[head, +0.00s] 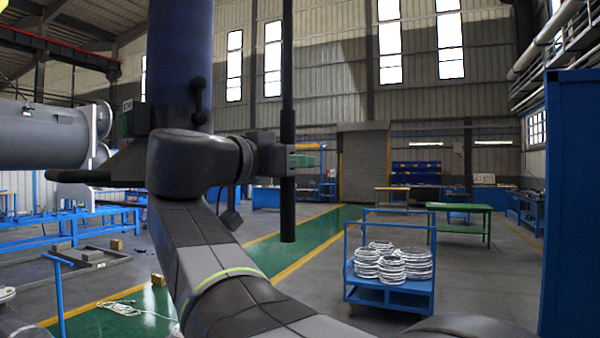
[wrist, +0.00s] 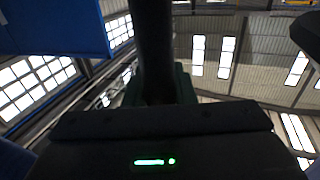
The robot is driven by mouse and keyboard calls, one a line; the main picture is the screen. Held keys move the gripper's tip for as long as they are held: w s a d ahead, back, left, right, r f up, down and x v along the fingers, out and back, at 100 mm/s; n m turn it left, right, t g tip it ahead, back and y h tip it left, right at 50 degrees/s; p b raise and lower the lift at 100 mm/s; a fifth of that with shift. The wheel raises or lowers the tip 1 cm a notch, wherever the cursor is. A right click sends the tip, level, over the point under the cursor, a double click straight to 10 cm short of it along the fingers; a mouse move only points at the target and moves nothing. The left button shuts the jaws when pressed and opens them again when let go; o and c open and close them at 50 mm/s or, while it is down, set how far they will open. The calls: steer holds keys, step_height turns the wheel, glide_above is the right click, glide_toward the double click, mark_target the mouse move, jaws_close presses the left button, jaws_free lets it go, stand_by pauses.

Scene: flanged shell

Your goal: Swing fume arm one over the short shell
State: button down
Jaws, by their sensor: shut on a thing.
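The bar runs out of the top of the picture and ends below the gripper. In the wrist view the bar (wrist: 153,45) rises between the green fingers (wrist: 158,88). A wide blue tube (head: 180,55) with a black lever hangs behind my wrist; it looks like part of a fume arm, but its join to the bar is hidden. A grey flanged shell (head: 45,135) lies at the far left, cut by the edge; I cannot tell which shell it is.
A blue trolley (head: 390,291) with stacked metal rings (head: 405,262) stands at front right. A tall blue cabinet (head: 570,200) fills the right edge. A green table (head: 459,208) stands farther back. Rope (head: 125,308) lies on the green floor strip at left.

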steer(key=shift+s+a, duration=0.35)
steer(key=shift+s, duration=0.25)
steer(key=c, duration=1.2)
jaws_free()
steer(key=b+v, duration=0.2)
steer(key=v, duration=1.1)
steer(key=shift+s+a, duration=0.25)
steer(key=shift+s, duration=0.05)
steer(key=shift+d, duration=0.1)
steer(key=p+x, duration=0.2)
steer(key=x, duration=1.1)
steer(key=shift+w+d, duration=0.15)
steer(key=shift+w, duration=0.15)
